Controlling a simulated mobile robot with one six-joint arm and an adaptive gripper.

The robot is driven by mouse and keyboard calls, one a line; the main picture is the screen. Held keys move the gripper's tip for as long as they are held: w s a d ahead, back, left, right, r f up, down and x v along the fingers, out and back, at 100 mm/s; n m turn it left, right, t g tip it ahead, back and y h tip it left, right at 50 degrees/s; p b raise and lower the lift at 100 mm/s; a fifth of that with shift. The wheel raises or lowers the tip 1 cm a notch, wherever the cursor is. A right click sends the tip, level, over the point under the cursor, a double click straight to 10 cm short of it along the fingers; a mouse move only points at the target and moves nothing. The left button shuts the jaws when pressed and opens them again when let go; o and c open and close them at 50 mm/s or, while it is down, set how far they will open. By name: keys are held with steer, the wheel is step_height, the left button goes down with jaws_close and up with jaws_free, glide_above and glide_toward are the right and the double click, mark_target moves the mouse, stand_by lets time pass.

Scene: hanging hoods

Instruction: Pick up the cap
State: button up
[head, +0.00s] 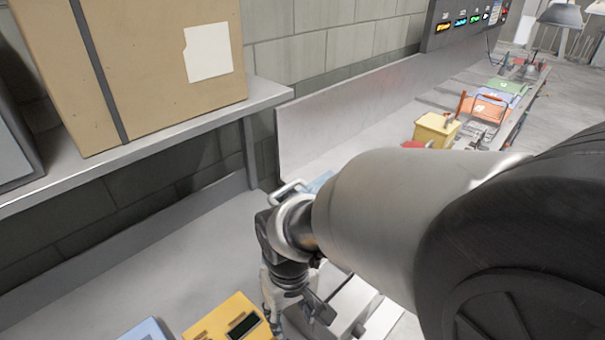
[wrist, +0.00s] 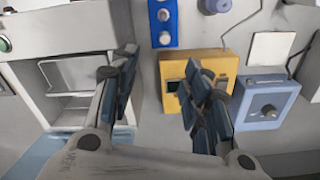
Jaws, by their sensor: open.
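I cannot make out a cap for certain in either view. My gripper (wrist: 163,62) is open in the wrist view, with its two dark padded fingers spread apart and nothing seen between them. The right finger overlaps a yellow box (wrist: 221,65) with a small dark display. In the head view my gripper (head: 292,302) hangs low over the grey bench (head: 90,292), just right of the yellow box (head: 215,318). My own arm hides part of the bench there.
A blue box with a round dial (wrist: 264,104) stands beside the yellow box. A blue strip with round knobs (wrist: 163,22) and a pale open-fronted unit (wrist: 85,75) are near. A cardboard carton (head: 140,60) rests on a shelf (head: 262,96). A yellow container (head: 436,131) stands farther along.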

steer(key=shift+n, duration=0.3)
steer(key=f+b, duration=0.1)
steer(key=f, duration=0.3)
steer(key=a+f+b, duration=0.1)
steer(key=f, duration=0.3)
steer(key=f+b, duration=0.1)
steer(key=f, duration=0.3)
steer(key=shift+s+a+f+b, duration=0.2)
steer(key=shift+a+f+b, duration=0.1)
steer(key=shift+f, duration=0.1)
steer(key=shift+w+f+b, duration=0.25)
steer(key=shift+f+b, duration=0.4)
steer(key=shift+f, duration=0.85)
steer(key=shift+w+f+b, duration=0.2)
steer(key=shift+f+b, duration=0.4)
steer(key=shift+f, duration=0.9)
steer(key=shift+r, duration=0.1)
steer(key=shift+c, duration=0.6)
steer(key=c, duration=0.7)
